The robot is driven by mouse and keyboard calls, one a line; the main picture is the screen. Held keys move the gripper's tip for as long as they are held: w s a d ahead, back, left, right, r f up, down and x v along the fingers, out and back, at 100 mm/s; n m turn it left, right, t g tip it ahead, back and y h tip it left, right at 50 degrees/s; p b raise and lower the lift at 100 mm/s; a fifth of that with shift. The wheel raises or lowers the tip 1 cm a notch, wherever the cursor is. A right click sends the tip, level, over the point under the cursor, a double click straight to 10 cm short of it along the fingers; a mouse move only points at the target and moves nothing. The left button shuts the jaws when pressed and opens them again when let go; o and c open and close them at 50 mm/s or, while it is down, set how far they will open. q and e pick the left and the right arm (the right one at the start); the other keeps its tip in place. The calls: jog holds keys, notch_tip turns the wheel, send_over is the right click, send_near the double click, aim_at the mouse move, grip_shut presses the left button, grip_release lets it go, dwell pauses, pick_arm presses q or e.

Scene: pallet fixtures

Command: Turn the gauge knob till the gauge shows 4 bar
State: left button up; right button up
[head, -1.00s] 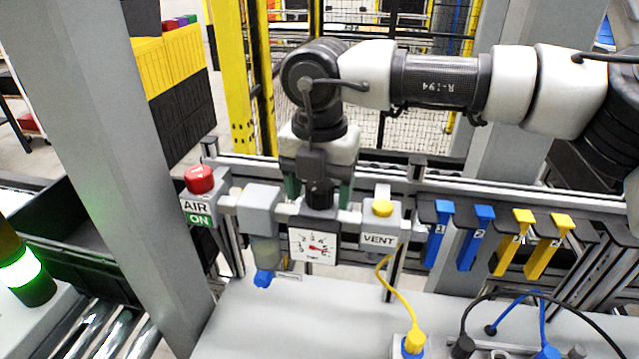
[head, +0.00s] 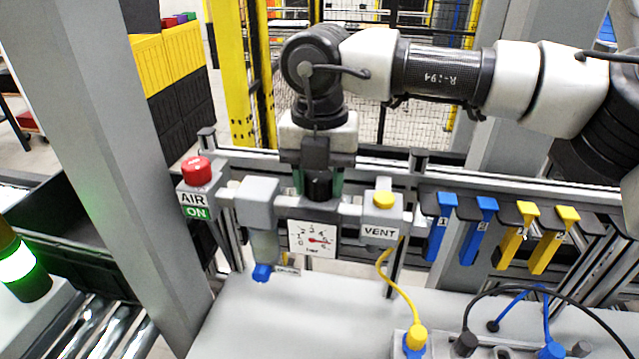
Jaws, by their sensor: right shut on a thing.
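The gauge (head: 311,239) is a white square dial with black figures and a red needle on the front of the grey air unit. Its needle points to the right, toward the high figures; the exact reading is too small to tell. The black gauge knob (head: 319,187) stands upright just above the dial. My right gripper (head: 318,184) points down from above with its green fingers on either side of the knob, shut on it. My left gripper is not in view.
A red button (head: 196,171) over an AIR ON label is left of the gauge. A VENT block with a yellow button (head: 383,200) is close on the right. Blue tags (head: 440,228) and yellow tags (head: 515,236) hang further right. A yellow cable (head: 398,290) runs below.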

aim_at(321, 175)
jog(key=shift+f+n+b, duration=0.15)
jog(key=shift+n+b, duration=0.45)
jog(key=shift+n, duration=0.2)
jog(key=n+b, duration=0.1)
jog(key=n, duration=0.1)
jog(key=shift+n, duration=0.4)
jog(key=n+b, duration=0.1)
jog(key=n, duration=0.1)
jog(key=shift+n, duration=0.3)
jog(key=shift+r+n, duration=0.2)
jog(key=shift+n, duration=1.2)
jog(key=o, duration=0.9)
jog(key=shift+d, duration=0.1)
jog(key=shift+o, duration=0.2)
notch_tip(321, 175, up, 11)
jog(key=b, duration=0.1)
